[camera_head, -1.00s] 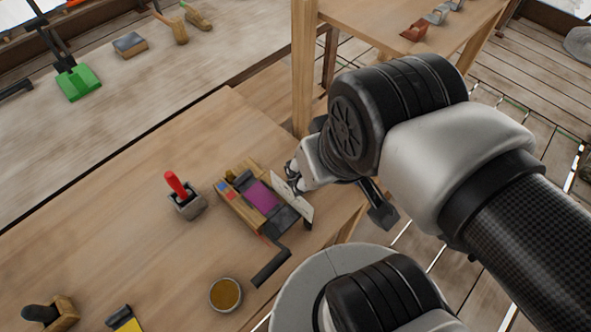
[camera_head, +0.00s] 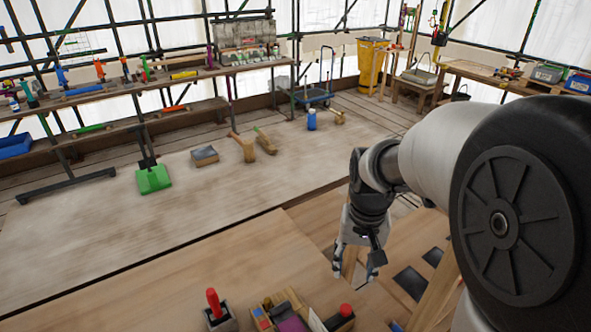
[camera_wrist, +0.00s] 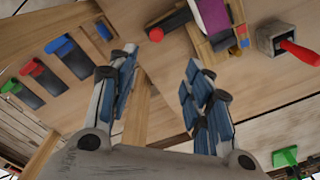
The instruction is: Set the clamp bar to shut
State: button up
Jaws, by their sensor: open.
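A wooden fixture with a purple block (camera_head: 292,325) sits at the bottom edge of the head view and is cut off there. The wrist view shows the purple block (camera_wrist: 212,15) at the top. A dark bar with a red end (camera_wrist: 157,34) sticks out from the fixture, seemingly the clamp bar; its red end (camera_head: 345,310) also shows in the head view. Whether the bar is shut cannot be told. My gripper (camera_head: 355,268) is open and empty, beyond the fixture and apart from it. Its two fingers (camera_wrist: 161,60) are spread in the wrist view.
A red-handled tool in a grey block (camera_head: 217,312) stands left of the fixture. Dark pieces with green, red and blue ends (camera_wrist: 42,77) lie on a wooden surface. A green dustpan (camera_head: 153,179) and brushes are farther back. Bare wood (camera_head: 200,268) lies left of my gripper.

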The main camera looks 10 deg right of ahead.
notch_tip(320, 180, down, 2)
jog(key=w+d, duration=0.1)
jog(key=b, duration=0.5)
send_near(346, 308)
jog(key=shift+g, duration=0.3)
jog(key=f, duration=0.8)
jog(key=shift+w+d+f, duration=0.15)
jog(key=shift+w+f, duration=0.15)
jog(key=shift+f, duration=0.05)
grip_shut()
